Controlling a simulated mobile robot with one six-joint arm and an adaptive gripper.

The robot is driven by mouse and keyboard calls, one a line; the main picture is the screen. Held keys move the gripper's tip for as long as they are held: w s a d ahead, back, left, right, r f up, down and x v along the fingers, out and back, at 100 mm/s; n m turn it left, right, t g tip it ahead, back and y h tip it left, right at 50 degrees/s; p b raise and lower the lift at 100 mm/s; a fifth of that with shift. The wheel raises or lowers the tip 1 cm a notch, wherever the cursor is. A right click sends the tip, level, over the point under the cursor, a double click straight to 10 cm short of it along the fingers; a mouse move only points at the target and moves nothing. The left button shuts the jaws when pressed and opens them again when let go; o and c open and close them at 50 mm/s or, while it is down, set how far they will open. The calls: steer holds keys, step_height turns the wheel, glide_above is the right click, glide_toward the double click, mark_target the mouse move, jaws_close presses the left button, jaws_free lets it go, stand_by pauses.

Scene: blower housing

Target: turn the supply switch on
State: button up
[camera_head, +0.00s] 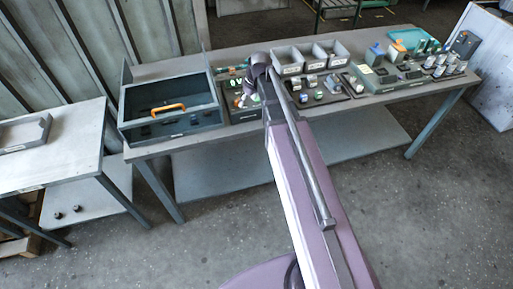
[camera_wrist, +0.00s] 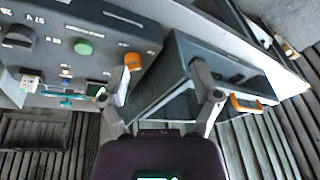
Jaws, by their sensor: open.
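A dark grey control panel (camera_wrist: 105,50) fills the upper left of the wrist view. It carries an orange knob (camera_wrist: 133,61), a green button (camera_wrist: 83,47) and a dark round knob (camera_wrist: 18,37). Its white labels are too small to read surely, so I cannot tell which control is the supply switch. My gripper (camera_wrist: 161,72) is open and empty. Its left finger overlaps the view of the panel near the orange knob; I cannot tell whether they touch. In the head view my arm reaches over the workbench (camera_head: 190,143), and my wrist partly hides the panel area.
A dark open box (camera_head: 168,128) with an orange handle (camera_head: 168,109) stands left of the panel; the box (camera_wrist: 180,75) is also close to my right finger. Grey bins (camera_head: 289,68) and several small parts lie right of my arm. A side table (camera_head: 60,165) stands left.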

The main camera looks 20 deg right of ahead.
steer(key=s+a+f+m+g+h+b, duration=0.1)
steer(key=s+f+m+b, duration=0.1)
steer(key=s, duration=0.7)
steer(key=s+a+f+m+g+h+b, duration=0.1)
steer(key=s+f+m+b, duration=0.1)
steer(key=s, duration=0.7)
steer(key=shift+f+m, duration=0.45)
steer(key=shift+m, duration=0.65)
steer(key=shift+s, duration=0.15)
